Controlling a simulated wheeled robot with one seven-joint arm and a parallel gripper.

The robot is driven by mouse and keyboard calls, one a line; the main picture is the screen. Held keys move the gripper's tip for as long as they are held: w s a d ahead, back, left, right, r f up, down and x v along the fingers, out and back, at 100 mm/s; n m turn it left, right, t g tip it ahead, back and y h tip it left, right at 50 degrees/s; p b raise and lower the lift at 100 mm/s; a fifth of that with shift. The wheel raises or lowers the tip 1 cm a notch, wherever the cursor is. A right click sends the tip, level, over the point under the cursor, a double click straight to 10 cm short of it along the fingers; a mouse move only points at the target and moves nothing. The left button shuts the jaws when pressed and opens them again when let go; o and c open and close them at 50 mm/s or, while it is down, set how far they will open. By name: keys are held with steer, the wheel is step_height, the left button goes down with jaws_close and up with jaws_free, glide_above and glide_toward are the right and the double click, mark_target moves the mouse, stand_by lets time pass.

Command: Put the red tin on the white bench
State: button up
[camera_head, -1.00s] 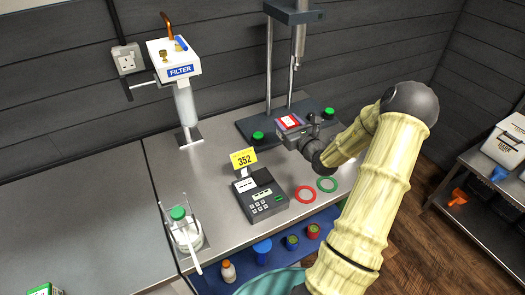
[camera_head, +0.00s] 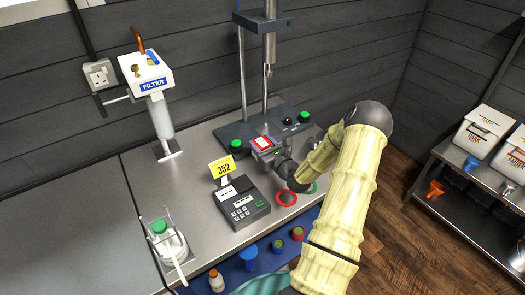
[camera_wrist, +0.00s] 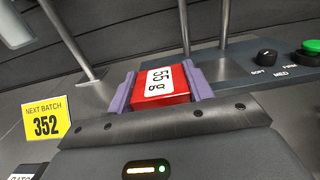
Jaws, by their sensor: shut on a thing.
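The red tin (camera_head: 262,142) is a small red box with a white label, held up by my gripper (camera_head: 264,146) near the press base. No white bench can be made out; the worktop (camera_head: 200,190) under my arm is grey metal.
A press (camera_head: 262,70) with green buttons stands just behind the tin. A printer-like device (camera_head: 241,203) with a yellow "352" card (camera_head: 222,167) lies in front, beside a red ring (camera_head: 287,198). White tubs (camera_head: 483,130) stand on a rack at right.

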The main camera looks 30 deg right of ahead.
steer(key=shift+w+a+f, duration=0.1)
steer(key=shift+f, duration=1.7)
steer(key=shift+f, duration=0.15)
steer(key=o, duration=1)
steer(key=shift+o, duration=0.2)
steer(key=shift+r+p, duration=0.2)
steer(key=shift+p, duration=0.1)
steer(key=s+b, duration=0.1)
steer(key=s, duration=0.3)
steer(key=s+b, duration=0.1)
steer(key=s, duration=0.3)
steer(key=s+b, duration=0.1)
steer(key=s, duration=0.3)
steer(key=shift+s+d, duration=0.1)
steer(key=shift+d, duration=0.15)
